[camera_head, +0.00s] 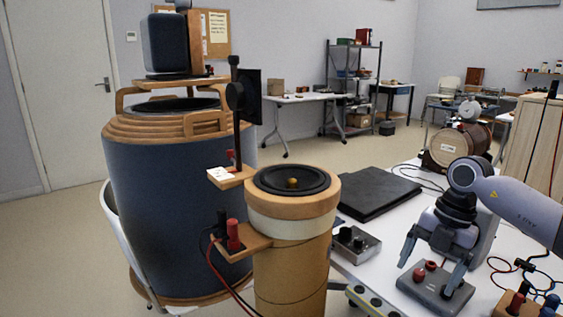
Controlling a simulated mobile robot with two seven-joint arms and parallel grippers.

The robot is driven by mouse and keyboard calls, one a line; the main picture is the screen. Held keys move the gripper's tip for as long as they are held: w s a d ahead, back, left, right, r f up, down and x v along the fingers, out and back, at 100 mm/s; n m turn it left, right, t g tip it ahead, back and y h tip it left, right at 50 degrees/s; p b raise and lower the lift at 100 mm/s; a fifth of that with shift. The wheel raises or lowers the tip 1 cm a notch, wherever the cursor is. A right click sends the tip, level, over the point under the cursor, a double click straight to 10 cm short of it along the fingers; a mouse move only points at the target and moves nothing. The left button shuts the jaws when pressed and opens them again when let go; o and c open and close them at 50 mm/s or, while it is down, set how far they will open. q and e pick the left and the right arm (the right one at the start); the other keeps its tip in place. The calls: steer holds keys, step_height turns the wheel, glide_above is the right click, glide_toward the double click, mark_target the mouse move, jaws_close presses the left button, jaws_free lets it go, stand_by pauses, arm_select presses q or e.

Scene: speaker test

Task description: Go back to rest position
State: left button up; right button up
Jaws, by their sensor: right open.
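My right gripper (427,279) comes in from the right on a light grey arm. Its two fingers are spread apart and point down over a small grey box (436,290) with red and black knobs on the white table. I see nothing held between the fingers. I cannot tell whether the fingertips touch the box. A tan cylinder with a black speaker cone (291,179) on top stands left of the gripper, apart from it. My left gripper is not in view.
A large blue drum (175,215) with wooden rings stands at the left, with a dark speaker box (166,43) above it. A black flat case (379,193), a small metal knob box (354,244), a wooden barrel (459,147) and cables lie around the gripper. Terminal posts (521,300) stand front right.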

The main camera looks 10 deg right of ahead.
steer(key=s+a+f+m+t+y, duration=0.1)
steer(key=s+a+t+y, duration=0.2)
steer(key=a+y, duration=0.8)
steer(key=s+a+f+m+t+y, duration=0.1)
steer(key=s+a+f+t+y, duration=0.3)
steer(key=a, duration=1.3)
steer(key=d+f+m+t+h, duration=0.85)
steer(key=m+h, duration=0.25)
steer(key=m, duration=0.6)
steer(key=s+d+f+m+g+h, duration=0.4)
steer(key=s+f+m+g, duration=0.1)
steer(key=s+f, duration=0.75)
arm_select(q)
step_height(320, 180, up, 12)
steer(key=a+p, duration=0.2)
steer(key=p, duration=1.2)
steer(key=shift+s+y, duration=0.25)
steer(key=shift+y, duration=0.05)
arm_select(e)
step_height(320, 180, up, 12)
steer(key=d, duration=0.1)
steer(key=shift+s+d, duration=0.15)
steer(key=shift+d, duration=0.05)
